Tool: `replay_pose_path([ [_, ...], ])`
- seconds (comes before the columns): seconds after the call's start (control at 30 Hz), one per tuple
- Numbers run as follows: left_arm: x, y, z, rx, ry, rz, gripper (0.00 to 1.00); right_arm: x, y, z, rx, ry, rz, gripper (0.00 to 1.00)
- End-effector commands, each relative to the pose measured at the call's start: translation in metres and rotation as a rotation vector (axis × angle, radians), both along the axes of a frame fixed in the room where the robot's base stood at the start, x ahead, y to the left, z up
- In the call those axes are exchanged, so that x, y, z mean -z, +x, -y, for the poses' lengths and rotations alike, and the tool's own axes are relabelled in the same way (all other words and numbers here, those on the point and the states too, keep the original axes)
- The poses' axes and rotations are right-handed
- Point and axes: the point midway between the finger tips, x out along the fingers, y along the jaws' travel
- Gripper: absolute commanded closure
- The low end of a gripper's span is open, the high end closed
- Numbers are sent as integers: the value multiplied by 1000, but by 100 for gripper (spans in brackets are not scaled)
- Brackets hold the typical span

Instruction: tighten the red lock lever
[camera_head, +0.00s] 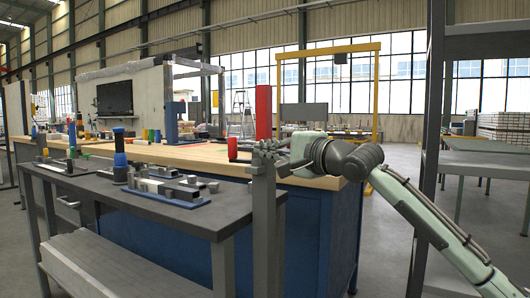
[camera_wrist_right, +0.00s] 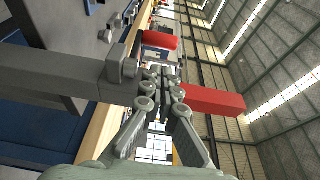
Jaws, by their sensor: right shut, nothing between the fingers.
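A tall red bar (camera_head: 263,112), which looks like the lock lever, stands upright above the grey post (camera_head: 265,215). In the right wrist view the red bar (camera_wrist_right: 212,100) lies just beyond my fingers and the grey post (camera_wrist_right: 60,72) comes in from the left, with a bolt at its end. My right gripper (camera_head: 264,151) is at the top of the post, just below the bar. Its fingers (camera_wrist_right: 162,76) are shut with nothing between them. They hide the lower end of the bar, so I cannot tell whether they touch it. My left gripper is out of view.
A small red cylinder (camera_head: 232,148) shows left of the post, near the wooden bench top (camera_head: 205,160). A dark table (camera_head: 110,188) with blocks and tools stands at the left. A grey shelf frame (camera_head: 432,130) rises on the right, close to my right arm.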

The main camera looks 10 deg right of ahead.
Motion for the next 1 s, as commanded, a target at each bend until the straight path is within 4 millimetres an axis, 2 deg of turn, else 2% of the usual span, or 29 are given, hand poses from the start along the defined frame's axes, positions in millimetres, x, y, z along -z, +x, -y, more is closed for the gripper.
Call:
replay_pose_path([
  [0.2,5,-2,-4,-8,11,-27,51,-1,34,-25,1,-2,1,100],
  [0.4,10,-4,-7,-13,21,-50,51,0,53,-38,1,-2,0,100],
  [1.0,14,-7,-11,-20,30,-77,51,0,58,-41,-2,-2,0,100],
])
